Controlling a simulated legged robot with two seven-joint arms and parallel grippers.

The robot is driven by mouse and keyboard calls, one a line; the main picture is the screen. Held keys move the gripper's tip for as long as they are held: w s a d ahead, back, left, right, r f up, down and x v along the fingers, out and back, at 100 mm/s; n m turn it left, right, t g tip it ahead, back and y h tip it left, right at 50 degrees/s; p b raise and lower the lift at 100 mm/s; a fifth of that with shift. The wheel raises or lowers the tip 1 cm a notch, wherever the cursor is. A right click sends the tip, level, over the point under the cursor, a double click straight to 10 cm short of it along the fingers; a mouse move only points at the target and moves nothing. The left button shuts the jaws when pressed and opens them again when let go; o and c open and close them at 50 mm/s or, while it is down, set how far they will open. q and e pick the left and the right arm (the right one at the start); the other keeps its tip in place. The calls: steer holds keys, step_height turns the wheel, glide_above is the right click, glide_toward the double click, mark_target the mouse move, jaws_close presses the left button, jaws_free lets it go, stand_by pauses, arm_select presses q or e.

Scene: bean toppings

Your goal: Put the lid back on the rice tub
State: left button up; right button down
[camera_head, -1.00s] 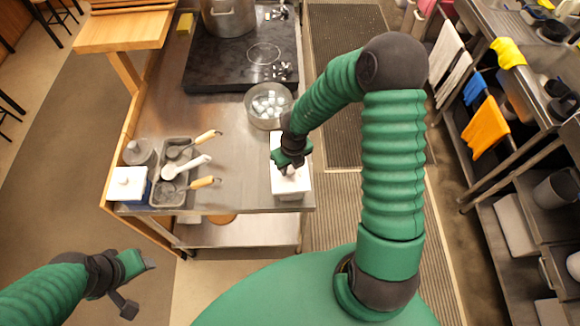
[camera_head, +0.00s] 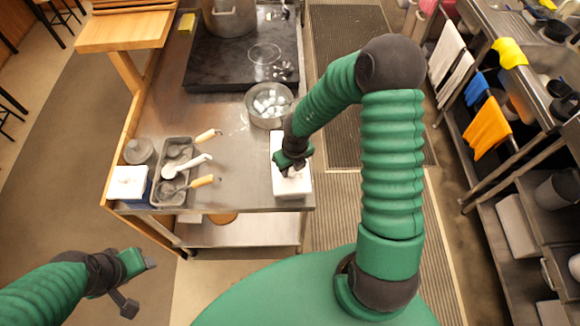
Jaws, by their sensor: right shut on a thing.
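A white rectangular tub (camera_head: 290,190) stands at the front right corner of the steel table, with a white lid over its top. My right gripper (camera_head: 291,169) comes down over it from above and is shut on the lid; the fingertips are small and partly hidden by the wrist. The lid appears level and lined up with the tub, but I cannot tell whether it is fully seated. My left gripper (camera_head: 139,285) is open and empty at the lower left, off the table.
A second white-lidded box (camera_head: 128,182) with a blue body stands at the table's left corner, beside a tray of ladles (camera_head: 170,190). A metal bowl with white cubes (camera_head: 268,104) stands behind the tub. A black cooktop (camera_head: 235,70) holds a pot. The table's middle is clear.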

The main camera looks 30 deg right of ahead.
steer(key=shift+w, duration=0.1)
stand_by(0.3)
steer(key=shift+a+p, duration=0.1)
steer(key=shift+p, duration=0.2)
steer(key=shift+f, duration=0.1)
steer(key=shift+f+p, duration=0.25)
steer(key=shift+p, duration=0.1)
stand_by(0.9)
stand_by(0.3)
steer(key=shift+c, duration=1.8)
jaws_free()
